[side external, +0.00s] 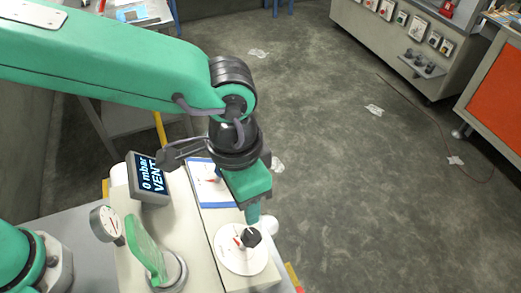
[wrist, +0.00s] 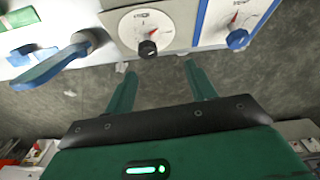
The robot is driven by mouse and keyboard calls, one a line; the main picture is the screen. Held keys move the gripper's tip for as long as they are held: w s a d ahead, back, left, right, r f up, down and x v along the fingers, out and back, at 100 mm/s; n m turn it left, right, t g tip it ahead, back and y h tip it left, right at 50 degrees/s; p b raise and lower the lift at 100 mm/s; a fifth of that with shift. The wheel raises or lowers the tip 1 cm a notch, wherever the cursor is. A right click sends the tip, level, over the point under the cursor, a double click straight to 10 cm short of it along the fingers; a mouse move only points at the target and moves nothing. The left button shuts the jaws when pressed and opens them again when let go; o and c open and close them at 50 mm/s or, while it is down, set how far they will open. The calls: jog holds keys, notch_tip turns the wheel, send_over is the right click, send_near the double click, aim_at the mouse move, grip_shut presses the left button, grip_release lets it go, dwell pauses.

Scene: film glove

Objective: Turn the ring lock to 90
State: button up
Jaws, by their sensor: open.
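A white round dial (side external: 243,258) with a black knob (side external: 250,237) and a red pointer sits on the pale bench unit. In the wrist view the same dial (wrist: 133,22) and its black knob (wrist: 147,48) are at the top centre. Its label is too small to read, so I cannot tell for certain that it is the ring lock. My gripper (wrist: 160,68) is open, its two green fingers apart with nothing between them. The black knob lies just beyond the fingertips, roughly between them and apart from them. In the side view my gripper (side external: 252,212) is near the knob.
A second dial with a blue knob (wrist: 238,38) is right of the first. A lever (side external: 145,245) and a round gauge (side external: 106,223) stand left of the dial. A display (side external: 151,180) reads "0 mbar VENT". The floor beyond is mostly clear.

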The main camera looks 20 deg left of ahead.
aim_at(252, 235)
jog(key=shift+s+d+f, duration=0.35)
jog(key=shift+s+d, duration=0.05)
jog(key=shift+d, duration=0.2)
jog(key=shift+s+d+f, duration=0.35)
jog(key=shift+s+d, duration=0.05)
jog(key=shift+d, duration=0.2)
jog(key=shift+f, duration=0.15)
jog(key=shift+w+a+f, duration=0.1)
jog(key=shift+f, duration=3.65)
jog(key=c, duration=1)
jog(key=shift+o, duration=0.2)
jog(key=shift+m, duration=0.3)
